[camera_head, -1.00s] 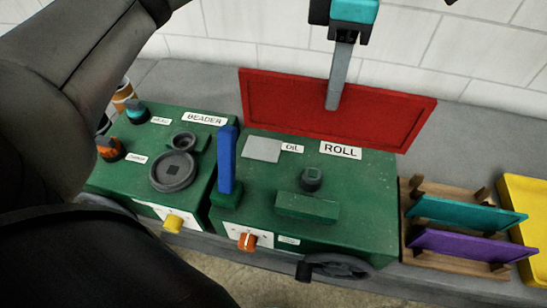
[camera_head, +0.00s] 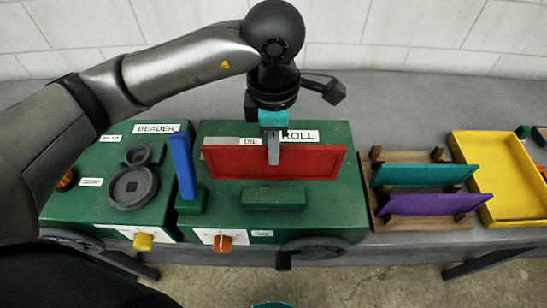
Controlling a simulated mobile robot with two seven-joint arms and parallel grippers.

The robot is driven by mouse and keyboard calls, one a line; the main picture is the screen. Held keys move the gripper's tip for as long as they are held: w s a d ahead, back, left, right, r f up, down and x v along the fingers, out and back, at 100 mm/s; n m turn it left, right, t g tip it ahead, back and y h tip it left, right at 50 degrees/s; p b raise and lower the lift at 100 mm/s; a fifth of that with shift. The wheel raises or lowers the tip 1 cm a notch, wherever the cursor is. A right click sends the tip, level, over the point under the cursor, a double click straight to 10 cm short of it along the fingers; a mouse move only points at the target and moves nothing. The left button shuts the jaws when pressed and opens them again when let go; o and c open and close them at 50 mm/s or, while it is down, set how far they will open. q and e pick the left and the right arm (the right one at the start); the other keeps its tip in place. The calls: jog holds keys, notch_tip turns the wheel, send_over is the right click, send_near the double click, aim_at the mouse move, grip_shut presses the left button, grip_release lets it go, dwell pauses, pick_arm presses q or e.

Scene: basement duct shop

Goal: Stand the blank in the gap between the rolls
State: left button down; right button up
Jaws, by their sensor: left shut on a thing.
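The blank is a red rectangular panel (camera_head: 235,163) with a raised rim. It is upright, long side across, above the rear half of the green ROLL machine (camera_head: 335,215). My left gripper (camera_head: 273,150) comes down from above and is shut on the panel's middle. A low green block (camera_head: 273,198) lies on the machine top in front of the panel. The panel hides the part of the machine top behind it, so I cannot make out the gap or whether the panel's lower edge touches anything. My right gripper is not in view.
A blue upright plate (camera_head: 183,165) stands left of the panel, near the BEADER machine (camera_head: 75,205). On the right, a wooden rack (camera_head: 405,157) holds a teal panel (camera_head: 425,174) and a purple panel (camera_head: 430,204). A yellow tray (camera_head: 525,205) is beyond it.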

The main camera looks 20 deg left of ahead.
aim_at(273, 175)
pick_arm(q)
notch_tip(273, 175, down, 4)
jog(key=shift+f, duration=0.1)
jog(key=shift+f, duration=0.2)
jog(key=c, duration=0.9)
grip_release()
jog(key=shift+r, duration=0.2)
notch_tip(273, 175, up, 12)
jog(key=shift+r, duration=0.1)
